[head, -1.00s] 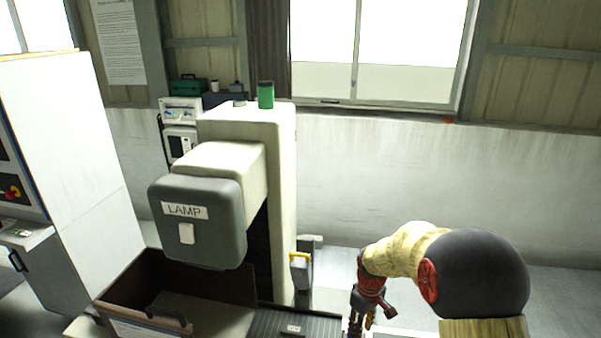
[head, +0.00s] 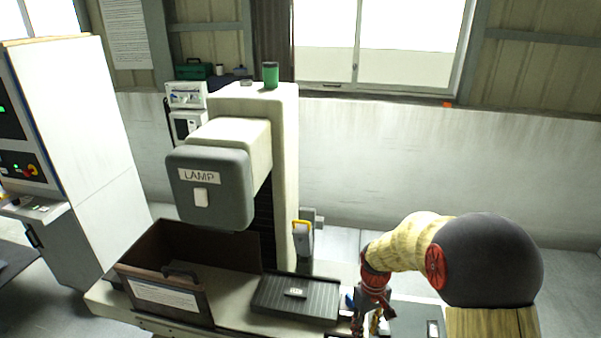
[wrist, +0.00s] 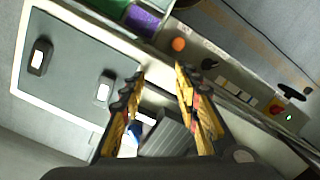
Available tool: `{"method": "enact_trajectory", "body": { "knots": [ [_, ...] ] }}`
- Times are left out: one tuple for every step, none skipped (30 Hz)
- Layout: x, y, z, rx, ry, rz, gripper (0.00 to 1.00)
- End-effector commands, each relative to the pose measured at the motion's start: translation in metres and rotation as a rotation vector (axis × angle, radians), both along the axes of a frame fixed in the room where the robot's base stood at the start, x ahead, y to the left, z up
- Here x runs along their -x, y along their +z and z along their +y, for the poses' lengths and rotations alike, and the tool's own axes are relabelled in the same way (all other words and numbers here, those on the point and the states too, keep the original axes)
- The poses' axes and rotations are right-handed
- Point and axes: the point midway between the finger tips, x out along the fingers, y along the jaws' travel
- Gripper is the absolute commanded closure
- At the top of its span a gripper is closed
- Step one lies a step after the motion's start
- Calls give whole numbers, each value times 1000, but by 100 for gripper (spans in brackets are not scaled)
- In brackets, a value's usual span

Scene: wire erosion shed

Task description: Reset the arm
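My gripper (head: 368,322) hangs at the lower right of the machine in the head view, with its fingers pointing down beside the ribbed dark plate. In the wrist view my gripper (wrist: 160,72) shows two yellow and black fingers standing apart. I see nothing held between the fingertips. My arm is bent, and its rounded dark joint fills the lower right of the head view.
The machine has a grey head marked LAMP (head: 208,188), an open brown bin (head: 165,286) and a ribbed dark plate (head: 300,298). A white cabinet (head: 85,120) stands left. In the wrist view, a control panel with an orange button (wrist: 179,45) lies beyond the fingertips.

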Motion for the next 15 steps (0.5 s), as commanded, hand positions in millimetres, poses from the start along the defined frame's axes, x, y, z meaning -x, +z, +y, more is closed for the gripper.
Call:
{"method": "enact_trajectory", "body": {
  "knots": [
    [9, 8, 0, 3, -26, 0, 68],
    [14, 11, 0, 4, -41, 1, 68],
    [20, 15, 0, 6, -60, 1, 68],
    [24, 19, 0, 7, -73, 0, 68],
    [28, 22, 0, 8, -85, -3, 68],
    [34, 27, 0, 10, -102, -5, 68],
    [39, 31, 0, 10, -114, -8, 68],
    [43, 35, 0, 12, -127, -13, 68],
    [50, 40, 0, 13, -143, -18, 68],
    [55, 44, 0, 14, -157, -24, 68],
    [60, 49, 0, 15, -170, -31, 68],
    [68, 55, 0, 14, -189, -42, 68],
    [74, 60, -1, 15, -203, -52, 68],
    [81, 65, -1, 15, -220, -63, 68],
    [91, 71, -1, 14, -239, -79, 68]
  ]
}}
